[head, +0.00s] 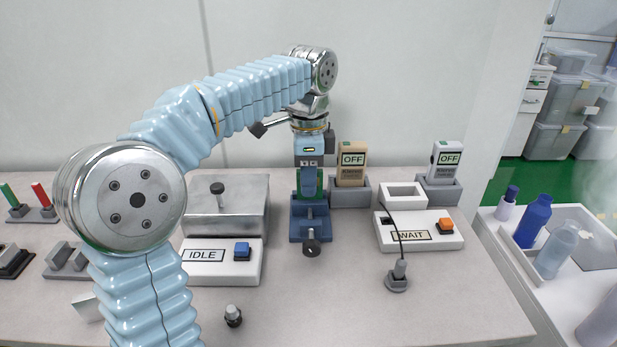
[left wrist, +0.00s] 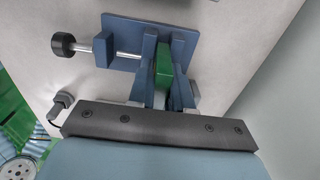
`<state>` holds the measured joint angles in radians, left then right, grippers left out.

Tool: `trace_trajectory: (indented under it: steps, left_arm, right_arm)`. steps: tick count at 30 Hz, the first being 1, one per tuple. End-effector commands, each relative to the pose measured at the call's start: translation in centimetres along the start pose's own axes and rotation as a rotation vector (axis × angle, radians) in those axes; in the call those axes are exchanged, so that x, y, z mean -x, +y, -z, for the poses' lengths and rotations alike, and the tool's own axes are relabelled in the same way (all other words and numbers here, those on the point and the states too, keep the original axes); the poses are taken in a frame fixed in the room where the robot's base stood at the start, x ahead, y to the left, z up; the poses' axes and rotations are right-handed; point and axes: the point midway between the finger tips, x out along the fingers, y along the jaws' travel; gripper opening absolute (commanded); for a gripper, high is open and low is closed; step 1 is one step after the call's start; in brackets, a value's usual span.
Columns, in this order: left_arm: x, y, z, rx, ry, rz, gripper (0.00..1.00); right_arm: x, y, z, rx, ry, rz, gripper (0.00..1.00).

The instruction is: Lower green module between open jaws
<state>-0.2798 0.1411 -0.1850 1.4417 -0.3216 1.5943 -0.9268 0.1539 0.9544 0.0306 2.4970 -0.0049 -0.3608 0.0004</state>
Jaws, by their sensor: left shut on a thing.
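The green module (left wrist: 163,70) shows in the left wrist view as a narrow green strip between blue upright pieces, above the blue vise (left wrist: 121,30). My left gripper (head: 309,192) is shut on it and points down over the vise (head: 297,228) in the head view. The vise's screw ends in a black knob (head: 312,246) toward the front; the knob also shows in the left wrist view (left wrist: 63,45). I cannot tell how deep the module sits or whether it touches the jaws. My right gripper is not in view.
Left of the vise are a metal box (head: 240,200) and an IDLE panel (head: 215,270) with a blue button. Right are two OFF testers, tan (head: 352,160) and white (head: 446,157), a WAIT panel (head: 430,240) and a cabled plug (head: 398,275). The front middle is mostly clear.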

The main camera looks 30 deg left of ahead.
Motion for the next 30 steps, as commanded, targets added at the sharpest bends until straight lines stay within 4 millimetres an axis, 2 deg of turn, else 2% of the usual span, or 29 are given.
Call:
trace_trajectory:
  steps: [26, 27, 30]
  left_arm:
    - [-1.4, 0.0, 0.0, 0.0, 0.0, 0.0, 0.0]
    - [-1.4, 0.0, 0.0, 0.0, 0.0, 0.001, 0.2]
    - [-1.3, 0.0, 0.0, 0.0, 0.0, 0.0, 0.36]
  right_arm:
    - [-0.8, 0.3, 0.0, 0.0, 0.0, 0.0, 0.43]
    - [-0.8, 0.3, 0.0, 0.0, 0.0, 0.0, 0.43]
    - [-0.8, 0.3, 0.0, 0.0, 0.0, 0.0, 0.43]
